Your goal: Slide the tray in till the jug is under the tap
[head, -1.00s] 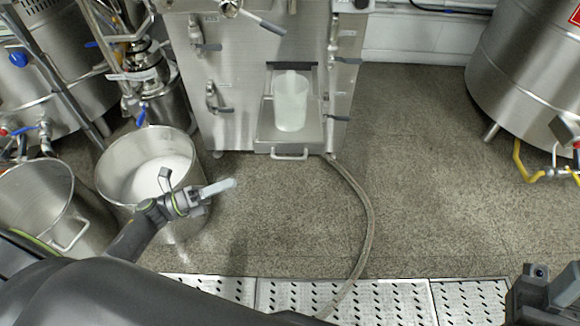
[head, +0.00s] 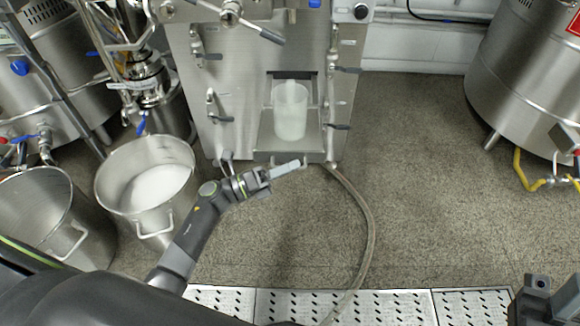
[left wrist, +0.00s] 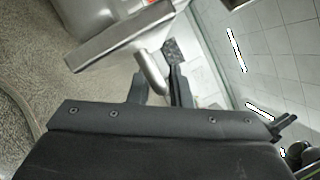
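The steel tray (head: 262,145) sticks out of a slot low in the mill's front, its handle (head: 300,163) toward me. The clear plastic jug (head: 290,115) stands upright on it near the slot. I cannot make out the tap for certain. My left gripper (head: 285,167) is at the tray's handle. In the left wrist view, its fingers (left wrist: 160,85) are apart, with the bent handle (left wrist: 150,72) showing between their tips, below the tray's edge (left wrist: 118,38). I cannot tell whether they touch it. My right gripper (head: 545,300) shows partly at bottom right; its fingers are unclear.
The mill's front (head: 240,95) carries several side valves close to the slot. A steel pot of white stuff (head: 155,185) and another steel pot (head: 40,215) stand at left. A hose (head: 368,230) runs over the floor.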

